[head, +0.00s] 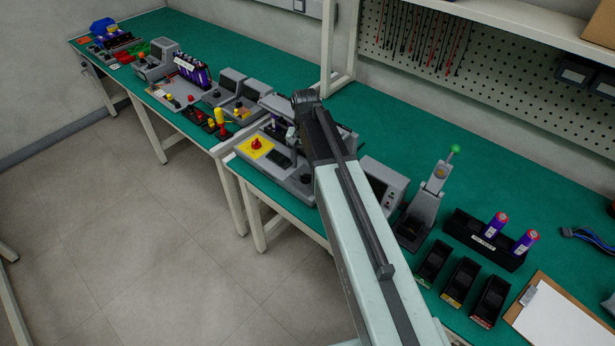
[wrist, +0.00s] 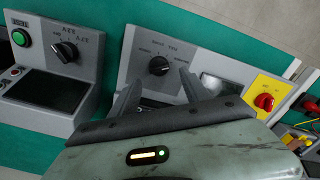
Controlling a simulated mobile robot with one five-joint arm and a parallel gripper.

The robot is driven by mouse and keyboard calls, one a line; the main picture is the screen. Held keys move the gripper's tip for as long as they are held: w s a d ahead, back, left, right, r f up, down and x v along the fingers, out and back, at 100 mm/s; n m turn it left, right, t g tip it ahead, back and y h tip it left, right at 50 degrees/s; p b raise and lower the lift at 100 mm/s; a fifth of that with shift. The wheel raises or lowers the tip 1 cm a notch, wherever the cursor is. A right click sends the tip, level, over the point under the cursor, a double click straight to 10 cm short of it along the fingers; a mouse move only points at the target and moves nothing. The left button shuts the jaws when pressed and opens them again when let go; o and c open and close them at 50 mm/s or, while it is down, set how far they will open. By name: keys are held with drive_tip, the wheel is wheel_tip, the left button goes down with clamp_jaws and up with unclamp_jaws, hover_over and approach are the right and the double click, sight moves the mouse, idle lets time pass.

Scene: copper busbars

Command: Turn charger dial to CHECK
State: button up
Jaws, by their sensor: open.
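In the wrist view, a black pointer dial (wrist: 159,66) sits on a grey sloped panel (wrist: 185,58) with small white lettering too blurred to read. My gripper (wrist: 160,80) is open, its two grey fingers apart, one toward each side of that dial; they look short of it, and I cannot tell the exact gap. A second black dial (wrist: 65,50) is on the grey box at the left. Which of the two is the charger dial I cannot read. In the head view, my arm covers most of the gripper and part of the grey station (head: 303,186).
A red knob on a yellow plate (wrist: 283,92) is at the panel's right; it also shows in the head view (head: 256,143). A green button (wrist: 20,38) is on the left box. A green-handled press (head: 425,205) and a cell rack (head: 485,240) stand right of my arm.

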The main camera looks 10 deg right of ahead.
sight(306, 177)
wheel_tip(306, 177, down, 5)
drive_tip(key=b, duration=0.4)
drive_tip(key=shift+f, duration=0.15)
drive_tip(key=shift+c, duration=0.3)
